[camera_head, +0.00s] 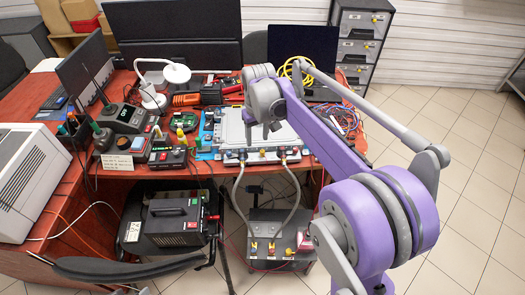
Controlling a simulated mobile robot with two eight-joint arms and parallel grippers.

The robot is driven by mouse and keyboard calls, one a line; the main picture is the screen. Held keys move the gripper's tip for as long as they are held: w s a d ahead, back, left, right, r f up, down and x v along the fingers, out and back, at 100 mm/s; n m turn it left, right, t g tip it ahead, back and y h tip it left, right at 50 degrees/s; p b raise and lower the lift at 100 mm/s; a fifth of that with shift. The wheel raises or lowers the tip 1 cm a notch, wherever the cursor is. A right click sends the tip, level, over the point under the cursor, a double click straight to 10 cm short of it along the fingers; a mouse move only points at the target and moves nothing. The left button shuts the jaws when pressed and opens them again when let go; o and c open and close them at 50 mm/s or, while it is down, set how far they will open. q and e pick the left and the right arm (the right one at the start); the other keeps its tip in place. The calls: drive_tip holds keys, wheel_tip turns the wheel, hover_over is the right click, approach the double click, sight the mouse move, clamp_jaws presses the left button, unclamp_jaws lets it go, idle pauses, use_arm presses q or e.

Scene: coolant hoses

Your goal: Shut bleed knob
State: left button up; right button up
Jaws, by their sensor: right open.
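A silver coolant unit (233,128) lies on the red desk in the middle. Its front strip carries small fittings, with a small yellow-orange knob-like part (262,152) between two hose ends. Two grey hoses (239,190) run down to a grey box (262,226) on the floor, which has yellow handles (272,247) and a red part (304,240). I cannot tell for sure which part is the bleed knob. My right gripper (260,133) is open over the silver unit, behind the front fittings, and hides part of its top. My left gripper is out of view.
A black power unit (175,222) stands below at left. A drawer cabinet (357,45) stands behind. Tiled floor (480,190) is clear at right.

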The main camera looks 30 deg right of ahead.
drive_tip(key=g, duration=0.1)
hover_over(263, 151)
wheel_tip(263, 151, down, 4)
wheel_tip(263, 151, down, 11)
drive_tip(key=shift+a+r+b, duration=0.1)
drive_tip(key=shift+b, duration=0.25)
clamp_jaws()
